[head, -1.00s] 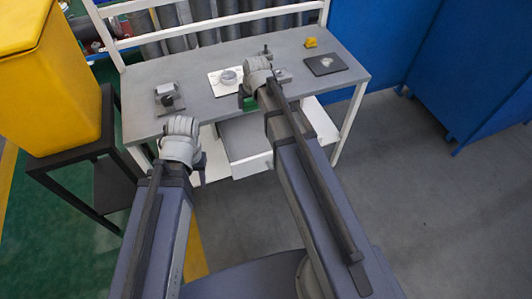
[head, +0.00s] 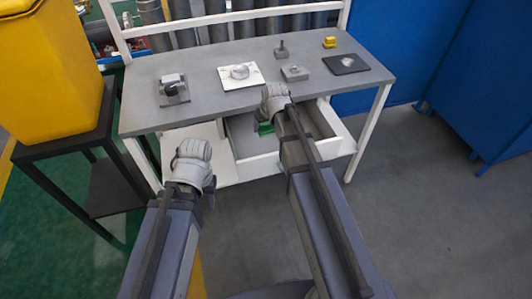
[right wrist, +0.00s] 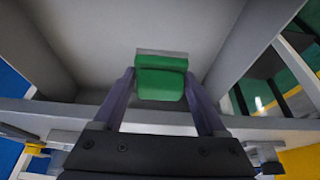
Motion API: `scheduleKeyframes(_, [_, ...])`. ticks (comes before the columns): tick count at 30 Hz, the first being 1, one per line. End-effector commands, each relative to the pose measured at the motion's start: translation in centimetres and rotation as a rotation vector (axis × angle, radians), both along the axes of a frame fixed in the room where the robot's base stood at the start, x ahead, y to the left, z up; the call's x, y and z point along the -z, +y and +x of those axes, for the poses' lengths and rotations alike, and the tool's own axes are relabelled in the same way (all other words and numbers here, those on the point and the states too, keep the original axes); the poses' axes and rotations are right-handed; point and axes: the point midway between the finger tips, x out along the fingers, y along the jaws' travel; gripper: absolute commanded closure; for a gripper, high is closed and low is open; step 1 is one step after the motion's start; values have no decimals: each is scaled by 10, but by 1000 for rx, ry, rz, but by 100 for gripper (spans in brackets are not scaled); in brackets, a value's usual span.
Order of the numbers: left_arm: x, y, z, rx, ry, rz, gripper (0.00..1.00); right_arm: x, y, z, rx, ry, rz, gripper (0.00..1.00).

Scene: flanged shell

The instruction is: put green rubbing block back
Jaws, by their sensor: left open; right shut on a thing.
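The green rubbing block (head: 265,127) is held in my right gripper (head: 268,118), just beyond the table's front edge and over the open drawer (head: 328,116). In the right wrist view the green block (right wrist: 160,80) sits between the two fingers of my right gripper (right wrist: 160,82), with a grey strip along its far edge. The pale drawer floor (right wrist: 150,25) shows behind it. I cannot tell whether the block touches the floor. My left gripper (head: 210,188) is open and empty, low in front of the table's left part; its fingers are mostly hidden.
On the grey table (head: 205,70) stand a dark clamp-like fixture (head: 173,90), a white sheet with a round shell (head: 240,73), a grey block (head: 294,73), a small post (head: 282,50), a yellow item (head: 329,42) and a dark mat (head: 346,64). A yellow bin (head: 50,75) stands left.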

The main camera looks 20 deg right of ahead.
Motion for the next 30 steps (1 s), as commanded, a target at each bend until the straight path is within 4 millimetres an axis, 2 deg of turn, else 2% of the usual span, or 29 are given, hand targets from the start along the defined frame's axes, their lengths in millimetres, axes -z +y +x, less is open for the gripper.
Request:
scheduleKeyframes(5, [19,0,0,0,0,0,55,19,0,0,0,0,0,70])
scheduleKeyframes(12, [56,0,0,1,0,0,55,56,0,0,0,0,0,70])
scheduleKeyframes(15, [63,0,0,1,0,0,55,63,0,0,0,0,0,70])
scheduleKeyframes(22, [65,0,0,1,0,0,55,65,0,0,0,0,0,70])
scheduleKeyframes(30, [96,0,0,1,0,0,55,96,0,0,0,0,0,70])
